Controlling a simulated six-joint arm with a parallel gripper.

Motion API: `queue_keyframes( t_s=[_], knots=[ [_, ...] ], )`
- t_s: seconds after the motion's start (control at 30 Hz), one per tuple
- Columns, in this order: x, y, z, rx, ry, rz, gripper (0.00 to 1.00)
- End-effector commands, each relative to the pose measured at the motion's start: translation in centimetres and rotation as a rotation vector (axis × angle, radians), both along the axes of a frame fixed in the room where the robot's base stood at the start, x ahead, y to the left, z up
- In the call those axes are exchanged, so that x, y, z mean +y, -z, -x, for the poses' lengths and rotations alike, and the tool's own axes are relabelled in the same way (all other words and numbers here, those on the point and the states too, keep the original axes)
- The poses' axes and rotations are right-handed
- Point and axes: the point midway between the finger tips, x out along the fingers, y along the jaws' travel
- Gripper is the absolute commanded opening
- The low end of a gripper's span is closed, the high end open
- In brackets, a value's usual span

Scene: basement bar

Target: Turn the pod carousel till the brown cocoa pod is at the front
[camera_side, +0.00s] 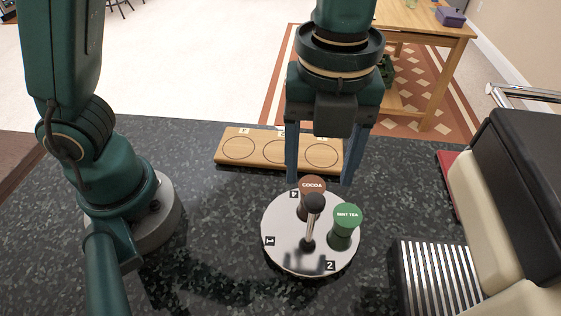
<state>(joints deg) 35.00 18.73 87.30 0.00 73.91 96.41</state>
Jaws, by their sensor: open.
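The pod carousel (285,252) is a round light-grey disc on the dark speckled counter, with number labels 1, 2 and 4 showing at its rim. A knob with a black ball top (314,203) stands up from it. The brown cocoa pod (312,185) stands on the carousel's far side, near label 4, partly hidden by the knob. The green mint tea pod (346,222) stands on its right side. My gripper (320,180) points down with its two blue-grey fingers apart, over the far part of the carousel around the cocoa pod's place in the picture. I cannot tell whether it touches anything.
A wooden board (250,147) with marked circles lies behind the carousel. A black and cream machine with a ribbed metal tray (438,277) stands at the right. The counter (215,215) left of the carousel is clear up to my arm's base. A wooden table (428,28) stands beyond.

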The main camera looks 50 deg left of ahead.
Motion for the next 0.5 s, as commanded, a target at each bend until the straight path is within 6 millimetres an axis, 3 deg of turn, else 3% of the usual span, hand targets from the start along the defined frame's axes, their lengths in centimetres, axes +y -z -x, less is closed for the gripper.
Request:
queue_keyframes(
  t_s=[0.5],
  knots=[
    [0.0, 5.0, 0.0, 0.002, -0.013, -0.001, 0.67]
  ],
)
